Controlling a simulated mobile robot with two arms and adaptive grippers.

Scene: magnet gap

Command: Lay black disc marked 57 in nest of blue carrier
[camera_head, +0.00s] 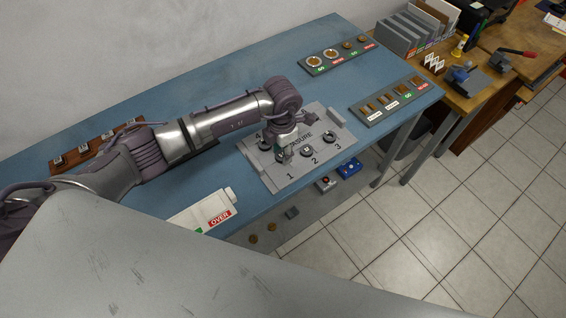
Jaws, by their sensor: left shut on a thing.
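The blue carrier (349,167) is small and stands on a grey surface past the near edge of the blue table. Its nest is too small to make out. My left gripper (284,154) points down over the grey MEASURE plate (331,160), close to the numbered spots 1 and 2. It is shut on a small dark thing, mostly hidden by the fingers; no number is readable on it. Dark round pieces show at spot 2 (307,151) and spot 3 (329,137); their markings cannot be read. My right gripper is not in view.
A red-topped carrier (326,183) sits left of the blue one. A white OVER gauge box (206,211) lies near the table's front edge. Labelled trays (393,100) and (338,57) lie at the right and back. The blue table (230,85) is clear behind my arm.

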